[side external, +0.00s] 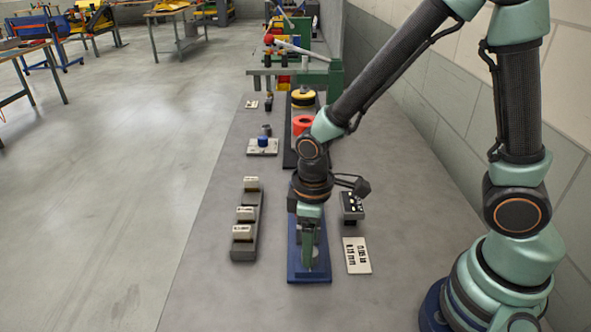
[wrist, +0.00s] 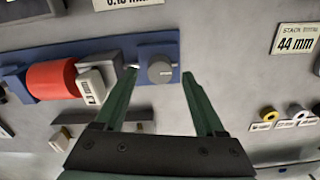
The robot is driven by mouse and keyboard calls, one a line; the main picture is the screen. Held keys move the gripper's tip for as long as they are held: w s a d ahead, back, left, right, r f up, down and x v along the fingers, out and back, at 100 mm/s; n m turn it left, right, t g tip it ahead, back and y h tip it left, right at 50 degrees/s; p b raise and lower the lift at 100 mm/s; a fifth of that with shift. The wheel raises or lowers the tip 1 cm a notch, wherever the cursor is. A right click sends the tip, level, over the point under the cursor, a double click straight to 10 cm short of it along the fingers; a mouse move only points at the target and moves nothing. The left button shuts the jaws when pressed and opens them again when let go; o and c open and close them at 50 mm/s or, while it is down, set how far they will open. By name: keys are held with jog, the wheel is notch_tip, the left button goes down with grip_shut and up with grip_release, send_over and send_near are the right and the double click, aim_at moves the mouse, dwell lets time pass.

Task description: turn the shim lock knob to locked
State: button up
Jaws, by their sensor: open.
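The grey round shim lock knob (wrist: 160,70) stands at one end of the blue base (wrist: 175,48) in the wrist view. A faint mark shows on its face, but I cannot read which way it is set. My gripper (wrist: 158,74) is open, with its green fingers on either side of the knob in that view; I cannot tell whether they touch it. A pale labelled block (wrist: 92,84) and a red cylinder (wrist: 52,80) sit on the base beside it. In the side view my gripper (side external: 310,262) points down over the blue base (side external: 309,279) and hides the knob.
A dark rack (side external: 243,253) with labelled blocks stands left of the base. A small black device (side external: 352,207) and a white label card (side external: 357,255) lie to the right. A "44 mm" card (wrist: 297,39) shows in the wrist view. The bench front left is clear.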

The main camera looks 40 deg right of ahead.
notch_tip(320, 180, up, 10)
dwell(0.4)
jog(key=s+d+r+m+t, duration=0.1)
jog(key=d+r+m+t, duration=0.4)
jog(key=d+r+m, duration=0.2)
jog(key=shift+s+d+r+t, duration=0.2)
jog(key=shift+d+r+t, duration=0.1)
jog(key=shift+d+r, duration=0.95)
